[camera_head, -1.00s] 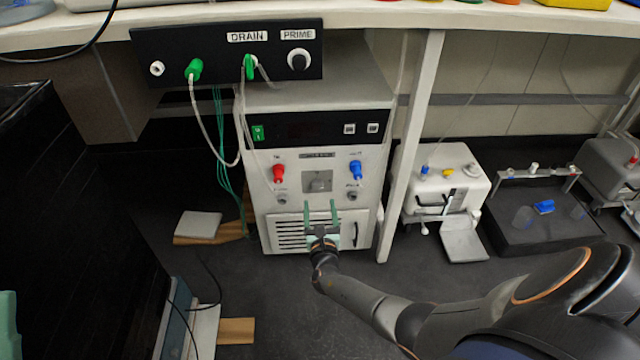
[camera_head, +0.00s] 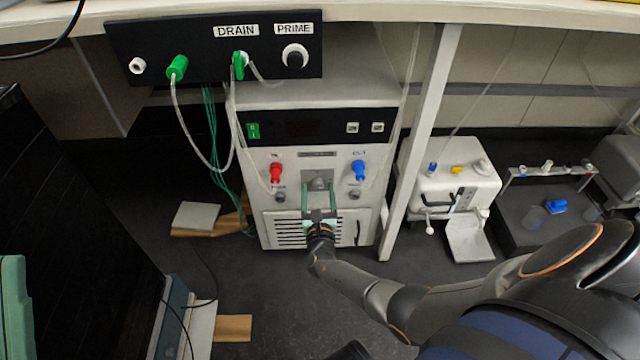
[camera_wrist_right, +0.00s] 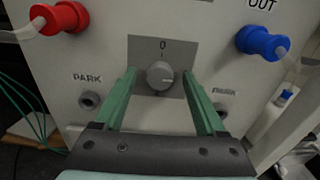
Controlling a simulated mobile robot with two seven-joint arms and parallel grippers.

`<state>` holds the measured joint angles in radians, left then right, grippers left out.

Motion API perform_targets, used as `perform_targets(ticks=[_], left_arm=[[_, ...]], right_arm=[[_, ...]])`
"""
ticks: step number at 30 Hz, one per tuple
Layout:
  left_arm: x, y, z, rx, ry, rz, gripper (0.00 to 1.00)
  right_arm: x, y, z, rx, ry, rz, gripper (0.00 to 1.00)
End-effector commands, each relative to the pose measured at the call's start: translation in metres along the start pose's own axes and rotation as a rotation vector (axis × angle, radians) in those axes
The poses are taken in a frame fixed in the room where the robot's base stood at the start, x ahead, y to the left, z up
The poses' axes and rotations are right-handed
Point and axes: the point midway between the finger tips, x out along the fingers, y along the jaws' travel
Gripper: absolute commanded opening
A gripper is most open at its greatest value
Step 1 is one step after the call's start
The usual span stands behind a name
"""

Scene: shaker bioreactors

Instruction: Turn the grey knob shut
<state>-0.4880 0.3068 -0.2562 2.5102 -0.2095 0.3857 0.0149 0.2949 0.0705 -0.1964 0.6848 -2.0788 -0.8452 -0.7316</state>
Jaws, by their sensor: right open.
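The grey knob (camera_head: 320,184) is on a grey plate at the middle of the white unit's front. In the right wrist view the knob (camera_wrist_right: 160,76) sits below a "0" mark, and its pale pointer line appears to point right, away from the mark. My right gripper (camera_head: 318,186) is open, its green fingers reaching toward the panel on either side of the knob. In the wrist view the fingers (camera_wrist_right: 159,80) stand left and right of the knob, with gaps on both sides. A green part of my left gripper (camera_head: 14,300) shows at the left edge; its jaws cannot be made out.
A red connector (camera_head: 276,173) and a blue connector (camera_head: 358,171) with tubes flank the knob. Park ports (camera_wrist_right: 89,100) sit below them. A black DRAIN/PRIME panel (camera_head: 205,63) overhangs above. A white post (camera_head: 420,140) stands close on the right.

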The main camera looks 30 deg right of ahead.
Motion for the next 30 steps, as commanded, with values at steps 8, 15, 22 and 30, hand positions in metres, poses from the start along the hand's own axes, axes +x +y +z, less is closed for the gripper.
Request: perform_targets(ticks=[8,15,22,30], left_arm=[[0.0003,-0.0001,-0.0005,0.001,0.001,0.003,0.0],[0.0001,0.0003,-0.0004,0.002,0.0,0.006,0.0],[0.0001,0.0004,-0.0003,0.002,0.0,0.006,0.0],[0.0002,0.0005,-0.0002,0.002,-0.001,0.005,0.0]], right_arm=[[-0.0018,0.002,0.0,0.001,0.0,0.0,0.73],[-0.0018,0.0022,0.0,0.0,0.0,0.0,0.71],[-0.0018,0.0022,-0.0001,0.0,0.0,0.0,0.45],[-0.0018,0.0022,0.0,0.0,0.0,0.001,0.15]])
